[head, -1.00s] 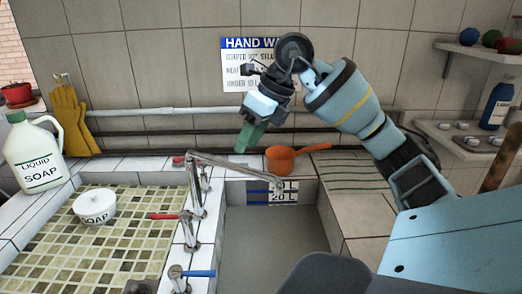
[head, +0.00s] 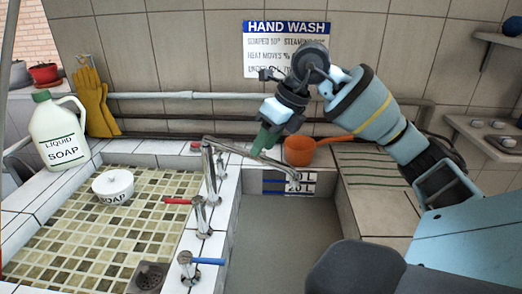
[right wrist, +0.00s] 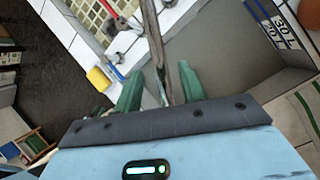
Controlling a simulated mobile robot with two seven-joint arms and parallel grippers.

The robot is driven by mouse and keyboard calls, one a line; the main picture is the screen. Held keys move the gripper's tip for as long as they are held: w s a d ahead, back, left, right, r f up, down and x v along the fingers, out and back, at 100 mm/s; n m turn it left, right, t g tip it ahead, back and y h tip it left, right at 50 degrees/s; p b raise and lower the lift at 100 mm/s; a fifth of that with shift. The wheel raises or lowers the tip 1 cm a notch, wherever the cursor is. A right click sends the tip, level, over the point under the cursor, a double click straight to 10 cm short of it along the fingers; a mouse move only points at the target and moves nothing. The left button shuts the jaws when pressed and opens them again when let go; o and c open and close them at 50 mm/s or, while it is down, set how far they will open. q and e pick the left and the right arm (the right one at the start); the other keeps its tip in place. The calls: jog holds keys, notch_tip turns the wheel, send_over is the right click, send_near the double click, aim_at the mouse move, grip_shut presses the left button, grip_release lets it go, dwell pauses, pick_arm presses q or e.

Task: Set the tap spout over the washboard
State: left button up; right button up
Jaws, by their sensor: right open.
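The metal tap spout (head: 250,157) runs from its post (head: 209,170) on the tiled divider to the right. Its tip (head: 302,187) hangs over the deep grey basin. The ribbed surface with green lines (head: 372,166), apparently the washboard, lies right of that basin; the spout is not over it. My right gripper (head: 262,140) points down at the spout. In the right wrist view, its green fingers (right wrist: 160,92) are open, with the spout (right wrist: 158,50) passing between them; I cannot tell whether they touch it. My left gripper is not in view.
An orange dipper (head: 299,151) stands behind the basin, close to the spout. Red (head: 178,201) and blue (head: 208,261) tap handles stick out from the divider. A soap dish (head: 113,187) and a soap jug (head: 60,133) are at left. Pipes (head: 180,96) run along the wall.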

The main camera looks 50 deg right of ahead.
jog(key=shift+x, duration=1.15)
grip_shut()
